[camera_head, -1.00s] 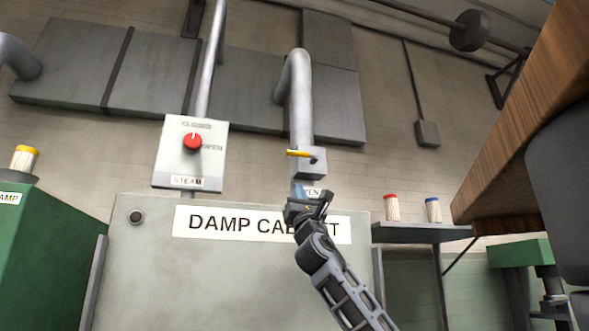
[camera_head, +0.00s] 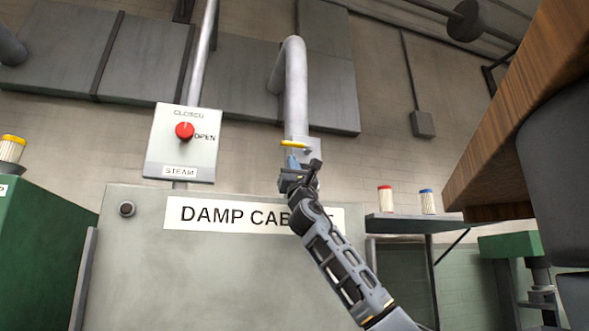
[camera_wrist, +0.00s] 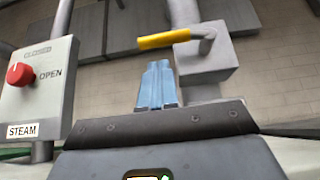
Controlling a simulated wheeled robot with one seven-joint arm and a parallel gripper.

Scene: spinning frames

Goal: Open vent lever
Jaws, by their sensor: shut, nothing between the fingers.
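The vent lever (camera_head: 293,143) is a yellow handle on a grey box (camera_head: 313,152) at the foot of a bent grey pipe above the damp cabinet. It lies about level and points left. In the wrist view the lever (camera_wrist: 163,39) is above my gripper (camera_wrist: 157,70), whose blue fingers are together with nothing between them. In the head view my gripper (camera_head: 292,162) is just below the lever. I cannot tell whether the fingertips touch it. My gripper and wrist hide part of the box and its label.
The damp cabinet (camera_head: 150,260) is below. The steam panel (camera_head: 182,145) with a red knob (camera_head: 184,131) is to the left. A shelf (camera_head: 405,226) with red-capped and blue-capped containers is to the right. A wooden edge (camera_head: 520,130) hangs close at the far right.

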